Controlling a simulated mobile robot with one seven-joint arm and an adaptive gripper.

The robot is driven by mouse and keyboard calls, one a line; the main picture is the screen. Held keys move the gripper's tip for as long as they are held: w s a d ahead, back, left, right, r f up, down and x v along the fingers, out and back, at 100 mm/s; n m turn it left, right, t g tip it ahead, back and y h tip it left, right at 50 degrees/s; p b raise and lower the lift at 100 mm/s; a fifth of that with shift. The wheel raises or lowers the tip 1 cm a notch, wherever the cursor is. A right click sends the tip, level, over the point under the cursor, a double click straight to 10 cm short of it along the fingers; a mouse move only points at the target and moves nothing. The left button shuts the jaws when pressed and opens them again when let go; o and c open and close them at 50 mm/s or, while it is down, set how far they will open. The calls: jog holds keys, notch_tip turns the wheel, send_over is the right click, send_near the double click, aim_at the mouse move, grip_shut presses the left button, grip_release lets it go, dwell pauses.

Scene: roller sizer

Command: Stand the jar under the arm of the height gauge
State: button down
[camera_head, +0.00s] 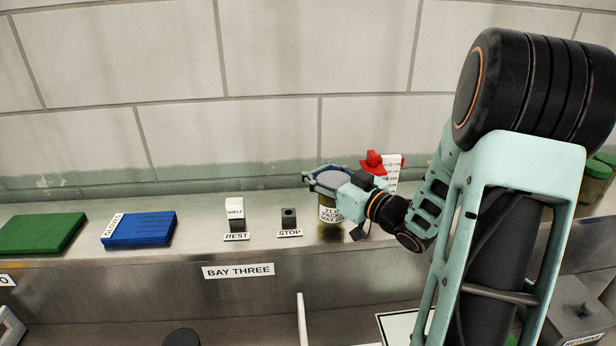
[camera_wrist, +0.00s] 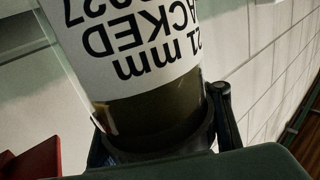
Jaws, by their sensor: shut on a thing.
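The jar (camera_head: 330,213) has olive contents, a blue-grey lid and a white label reading "21 mm". It looks upright at the steel shelf's front; I cannot tell whether its base touches the shelf. My gripper (camera_head: 326,180) is shut around its upper part. The jar also fills the middle of the wrist view (camera_wrist: 150,112), label upside down, with dark fingers on both sides. The height gauge (camera_head: 393,172), with a red arm and white scale, stands just right of the jar, partly hidden by my gripper. A red part (camera_wrist: 30,160), probably the gauge's, shows lower left in the wrist view.
Green-lidded jars (camera_head: 597,176) stand far right. A tiled wall (camera_head: 270,60) closes the back.

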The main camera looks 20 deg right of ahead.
aim_at(333, 200)
jog(key=shift+a+f, duration=0.1)
jog(key=shift+f, duration=0.5)
jog(key=shift+s, duration=0.1)
jog(key=shift+f+b, duration=0.2)
jog(key=shift+b, duration=0.1)
jog(key=c, duration=0.9)
grip_release()
jog(key=shift+c, duration=0.2)
jog(key=b+v, duration=0.1)
jog(key=v, duration=1.1)
jog(key=shift+r, duration=0.2)
